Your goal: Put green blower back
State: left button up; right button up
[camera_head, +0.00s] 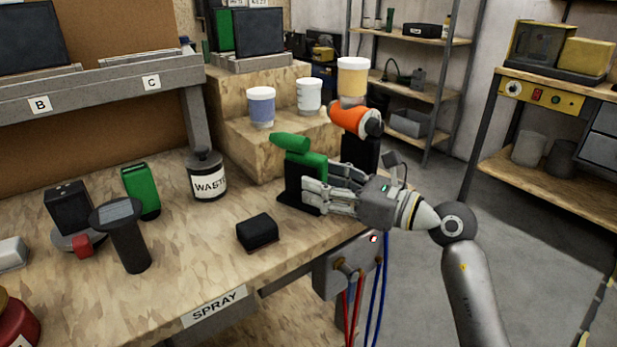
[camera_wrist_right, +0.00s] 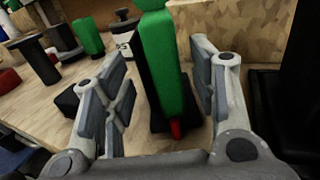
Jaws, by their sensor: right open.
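The green blower (camera_head: 303,155) stands upright at the black holder (camera_head: 298,188) near the right end of the workbench. In the right wrist view the blower (camera_wrist_right: 167,65) sits between my fingers, with a red part (camera_wrist_right: 176,129) at its lower end and the black holder behind and below it. My right gripper (camera_head: 318,192) is open around the blower, with a visible gap on both sides. How deep the blower sits in the holder is partly hidden by my fingers. My left gripper is not in view.
An orange tool (camera_head: 350,120) stands in another black holder (camera_head: 360,153) just behind my right gripper. A black box (camera_head: 257,232) and a waste canister (camera_head: 207,176) stand to the left. Cups (camera_head: 261,107) stand on the wooden step behind.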

jog(key=s+d+m+t+h, duration=0.25)
jog(key=d+m+t, duration=0.4)
jog(key=m, duration=0.45)
jog(key=s+d+m+t+h, duration=0.1)
jog(key=d+m+t+h, duration=0.2)
jog(key=d+m+t, duration=0.6)
jog(key=s+d+f+m+g+h, duration=0.1)
jog(key=d+f+m+g+h, duration=0.4)
jog(key=f+m, duration=0.45)
jog(key=s+d+f+m+g+h, duration=0.1)
jog(key=d+f+m+g+h, duration=0.15)
jog(key=f+m+h, duration=0.6)
jog(key=s+a+f+m+g+y, duration=0.1)
jog(key=s+f+m+g, duration=0.25)
jog(key=s+f, duration=0.45)
jog(key=s+f+m+g+y, duration=0.15)
jog(key=s+f+g, duration=0.3)
jog(key=f, duration=0.65)
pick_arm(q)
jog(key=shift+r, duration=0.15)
pick_arm(e)
jog(key=s+a+f+m+g, duration=0.1)
jog(key=s+a+f+g, duration=0.1)
jog(key=s, duration=0.4)
jog(key=s+a+f+m+g+y, duration=0.1)
jog(key=s+a+f+g, duration=0.2)
jog(key=s+f, duration=0.3)
jog(key=shift+s+a+m+g, duration=0.3)
jog(key=shift+s+g, duration=0.3)
jog(key=shift+g, duration=0.2)
